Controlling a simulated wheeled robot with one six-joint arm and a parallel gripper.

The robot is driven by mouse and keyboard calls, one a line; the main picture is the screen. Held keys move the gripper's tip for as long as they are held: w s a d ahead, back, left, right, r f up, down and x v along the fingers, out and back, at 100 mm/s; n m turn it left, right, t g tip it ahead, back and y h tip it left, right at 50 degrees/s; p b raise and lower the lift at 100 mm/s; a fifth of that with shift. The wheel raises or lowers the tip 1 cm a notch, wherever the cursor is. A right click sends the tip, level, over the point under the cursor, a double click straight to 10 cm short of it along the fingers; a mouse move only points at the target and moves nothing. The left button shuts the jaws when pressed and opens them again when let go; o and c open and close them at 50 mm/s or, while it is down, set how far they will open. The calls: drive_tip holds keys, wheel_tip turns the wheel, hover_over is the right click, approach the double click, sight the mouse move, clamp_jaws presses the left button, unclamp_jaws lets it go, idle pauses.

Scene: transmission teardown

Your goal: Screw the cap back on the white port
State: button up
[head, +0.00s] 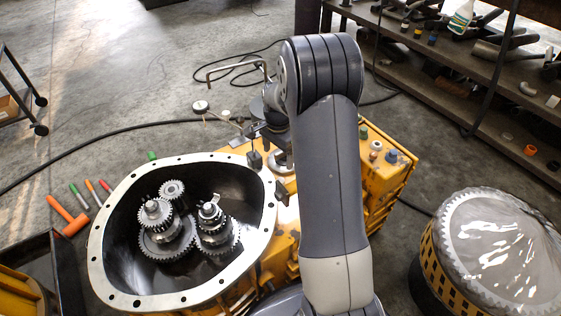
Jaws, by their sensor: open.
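The yellow transmission housing (385,195) stands in the middle, partly hidden behind my arm. On its top right is a small port with a whitish top (376,145). I cannot tell whether this top is a cap or the bare port. A blue fitting (391,156) sits beside it. My gripper (267,165) is open over the housing top, left of my arm and apart from the whitish port. Its jaws are small and dark here, and nothing is clearly seen between them. I cannot pick out a loose cap for certain.
The round bell opening (100,245) with exposed gears (165,235) lies at the left front. An orange hammer (68,217) and several markers lie on the floor. A wrapped round part (500,250) stands at the right. A shelf (475,75) fills the back right. Cables cross the floor.

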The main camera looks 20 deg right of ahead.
drive_tip(key=m+b, duration=0.1)
drive_tip(key=m, duration=0.1)
hover_over(281, 179)
wheel_tip(281, 179, down, 6)
wheel_tip(281, 179, down, 11)
drive_tip(key=b, duration=0.7)
drive_tip(key=shift+r, duration=0.1)
clamp_jaws()
idle(0.4)
drive_tip(key=shift+r, duration=0.15)
drive_tip(key=shift+r+p, duration=1.65)
drive_tip(key=shift+r, duration=0.75)
